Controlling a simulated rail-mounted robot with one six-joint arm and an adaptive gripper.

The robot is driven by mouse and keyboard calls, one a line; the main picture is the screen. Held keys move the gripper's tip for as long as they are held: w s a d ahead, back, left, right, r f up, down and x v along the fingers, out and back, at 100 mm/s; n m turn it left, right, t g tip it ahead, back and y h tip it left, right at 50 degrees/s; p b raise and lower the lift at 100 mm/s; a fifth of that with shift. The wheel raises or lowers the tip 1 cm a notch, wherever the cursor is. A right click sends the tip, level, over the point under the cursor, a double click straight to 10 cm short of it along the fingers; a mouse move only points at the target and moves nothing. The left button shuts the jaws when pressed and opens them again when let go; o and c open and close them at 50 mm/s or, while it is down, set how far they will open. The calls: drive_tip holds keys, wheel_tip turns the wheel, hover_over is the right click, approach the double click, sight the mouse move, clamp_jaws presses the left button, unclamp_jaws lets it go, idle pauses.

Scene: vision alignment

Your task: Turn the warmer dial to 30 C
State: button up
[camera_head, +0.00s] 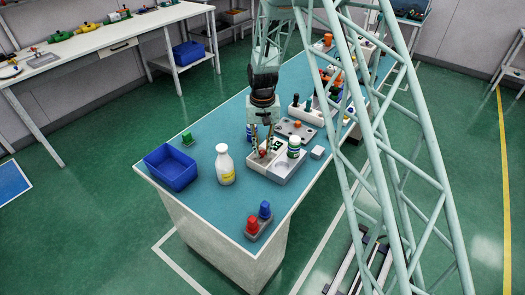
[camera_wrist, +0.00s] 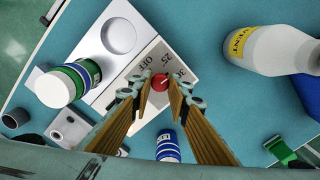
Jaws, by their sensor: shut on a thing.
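The warmer (camera_head: 283,171) is a white box on the blue-green bench, with a round recess on top. It fills the upper middle of the wrist view (camera_wrist: 108,58). Its red dial (camera_wrist: 160,82) sits on a pale plate marked OFF, 25 and 30, the print appearing rotated. My gripper (camera_head: 262,152) reaches down over the warmer. In the wrist view its two fingers (camera_wrist: 160,88) stand on either side of the dial, shut on it. The dial's pointer is too small to read surely, so I cannot tell its setting.
A white bottle with a yellow label (camera_head: 225,165) stands left of the warmer, with a blue bin (camera_head: 170,167) beyond it. A green-and-blue banded vial (camera_head: 294,145) stands close by the warmer. Red and blue capped items (camera_head: 258,220) stand at the front corner.

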sight(262, 151)
drive_tip(key=shift+m+b, duration=0.45)
drive_tip(key=shift+m, duration=1.85)
drive_tip(key=o, duration=0.8)
drive_tip(key=shift+o, duration=0.2)
wheel_tip(262, 151, up, 12)
